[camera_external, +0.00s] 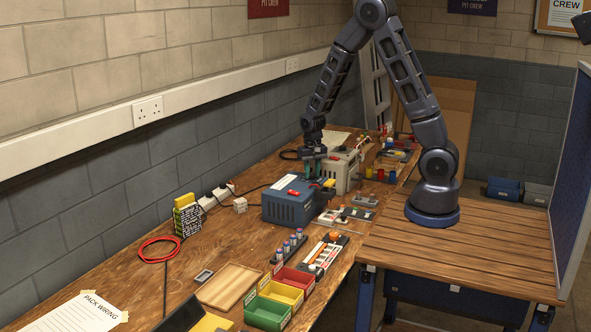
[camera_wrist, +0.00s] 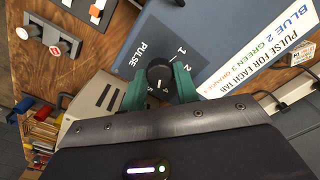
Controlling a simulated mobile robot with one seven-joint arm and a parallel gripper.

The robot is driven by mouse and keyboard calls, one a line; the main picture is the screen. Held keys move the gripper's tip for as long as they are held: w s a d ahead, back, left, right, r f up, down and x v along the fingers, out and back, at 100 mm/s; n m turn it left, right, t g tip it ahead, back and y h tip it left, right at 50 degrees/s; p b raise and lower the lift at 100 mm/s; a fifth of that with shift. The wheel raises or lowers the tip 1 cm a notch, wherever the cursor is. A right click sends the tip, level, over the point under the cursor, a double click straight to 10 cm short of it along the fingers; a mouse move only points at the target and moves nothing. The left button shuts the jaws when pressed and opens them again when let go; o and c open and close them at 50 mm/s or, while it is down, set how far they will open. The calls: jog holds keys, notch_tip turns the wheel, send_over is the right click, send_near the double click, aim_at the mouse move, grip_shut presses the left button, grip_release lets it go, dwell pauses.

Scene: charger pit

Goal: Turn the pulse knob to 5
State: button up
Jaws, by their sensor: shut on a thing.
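The black round pulse knob (camera_wrist: 160,73) sits on the blue-grey box (camera_wrist: 150,28) in the wrist view, beside the word PULSE. In the external view my gripper (camera_external: 314,167) is over the back right of the blue box (camera_external: 287,208), and the knob is hidden.
A white card (camera_wrist: 260,45) reads PULSE FOR EACH TAB, with Blue 2, Green 3 and Orange 4. A light grey box (camera_external: 343,168) stands right behind my gripper. Coloured bins (camera_external: 268,313), a wooden tray (camera_external: 229,287) and a red cable loop (camera_external: 158,249) lie nearer the camera.

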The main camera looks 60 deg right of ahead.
aim_at(312, 174)
jog(key=shift+m, duration=1.9)
jog(key=o, duration=1)
jog(key=shift+c, duration=0.2)
jog(key=shift+r, duration=0.15)
notch_tip(312, 174, up, 10)
jog(key=shift+r, duration=0.25)
